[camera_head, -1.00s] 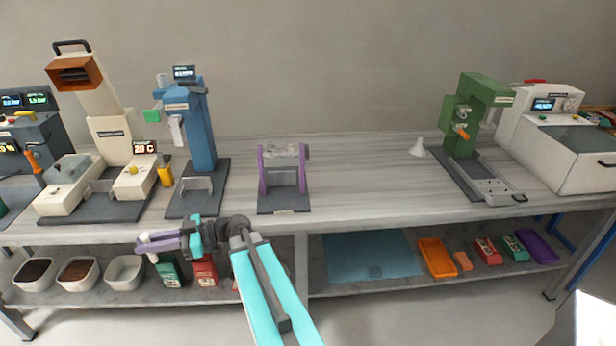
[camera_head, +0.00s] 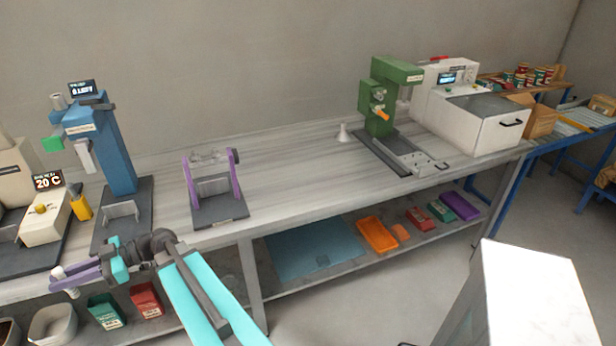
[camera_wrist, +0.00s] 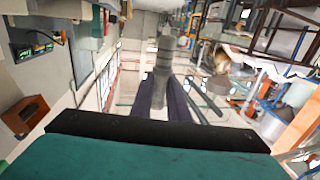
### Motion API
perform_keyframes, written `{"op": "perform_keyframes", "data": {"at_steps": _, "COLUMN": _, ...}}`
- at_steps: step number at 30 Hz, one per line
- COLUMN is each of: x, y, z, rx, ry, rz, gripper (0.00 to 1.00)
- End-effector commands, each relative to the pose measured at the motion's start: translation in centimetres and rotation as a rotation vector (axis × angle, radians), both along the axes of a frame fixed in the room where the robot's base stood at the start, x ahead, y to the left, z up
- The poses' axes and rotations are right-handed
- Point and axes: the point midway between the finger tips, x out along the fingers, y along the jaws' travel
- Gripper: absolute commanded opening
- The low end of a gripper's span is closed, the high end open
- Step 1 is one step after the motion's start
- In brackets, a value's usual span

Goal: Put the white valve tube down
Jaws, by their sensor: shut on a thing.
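My gripper (camera_head: 66,278) has purple fingers and is shut on the white valve tube (camera_head: 72,292), at the lower left of the head view. The fingers cover the tube's middle; its short white ends show above and below them. The gripper holds it in front of the bench edge, clear of the bench top. In the wrist view a greyish, shadowed cylinder, which looks like the tube (camera_wrist: 164,62), stands between the purple finger ends (camera_wrist: 163,96).
A long grey bench (camera_head: 290,180) has a bare stretch between a purple-sided stand (camera_head: 222,212) and a green machine (camera_head: 380,115). A white funnel-like piece (camera_head: 343,134) stands there. A blue machine (camera_head: 115,150) is at left. A white-topped block (camera_head: 535,295) stands at lower right.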

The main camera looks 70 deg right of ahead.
Motion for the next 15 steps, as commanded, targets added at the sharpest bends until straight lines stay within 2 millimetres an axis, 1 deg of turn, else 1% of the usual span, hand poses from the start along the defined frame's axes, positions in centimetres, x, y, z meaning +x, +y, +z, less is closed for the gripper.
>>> {"op": "perform_keyframes", "data": {"at_steps": 2, "x": 0.1, "y": -0.9, "z": 0.8, "rx": 0.001, "ry": -0.002, "rz": -0.032, "gripper": 0.0}}
{"op": "perform_keyframes", "data": {"at_steps": 5, "x": 0.4, "y": -2.8, "z": 1.8, "rx": 0.002, "ry": -0.002, "rz": -0.103, "gripper": 0.0}}
{"op": "perform_keyframes", "data": {"at_steps": 8, "x": 0.6, "y": -5.8, "z": 3.0, "rx": 0.002, "ry": -0.001, "rz": -0.205, "gripper": 0.0}}
{"op": "perform_keyframes", "data": {"at_steps": 11, "x": 0.7, "y": -9.5, "z": 4.2, "rx": 0.002, "ry": -0.001, "rz": -0.332, "gripper": 0.0}}
{"op": "perform_keyframes", "data": {"at_steps": 12, "x": 0.6, "y": -11.2, "z": 4.7, "rx": 0.002, "ry": -0.002, "rz": -0.387, "gripper": 0.0}}
{"op": "perform_keyframes", "data": {"at_steps": 14, "x": 0.3, "y": -13.6, "z": 5.3, "rx": 0.002, "ry": -0.001, "rz": -0.47, "gripper": 0.0}}
{"op": "perform_keyframes", "data": {"at_steps": 15, "x": 0.1, "y": -15.3, "z": 5.6, "rx": 0.001, "ry": -0.001, "rz": -0.525, "gripper": 0.0}}
